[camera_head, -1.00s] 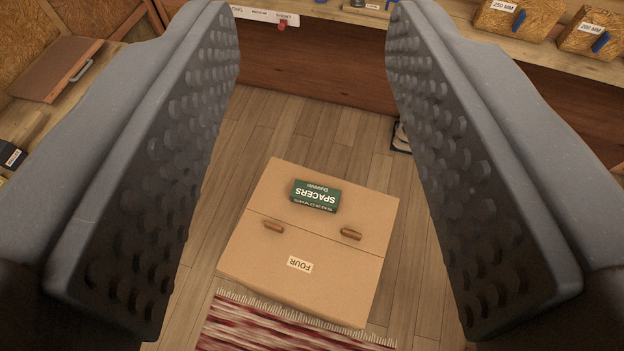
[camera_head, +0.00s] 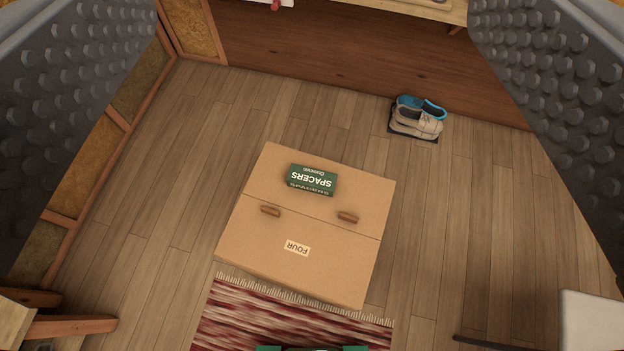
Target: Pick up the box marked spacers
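The green box marked spacers (camera_head: 312,179) lies on top of a cardboard box labelled FOUR (camera_head: 330,268), near its far edge. Its lettering appears upside down in the picture. My gripper (camera_head: 312,30) is open and empty, with its two studded fingers spread wide at the upper left and upper right of the picture. The spacers box shows between and below the fingers, apart from both. The fingertips are cut off by the frame edges.
Two small brown pieces (camera_head: 270,210) are on the cardboard box beside the spacers box. A red and white rug (camera_head: 270,315) lies at the near side. Shoes (camera_head: 417,117) stand on the floor at the back right. A white object (camera_head: 592,318) is at lower right.

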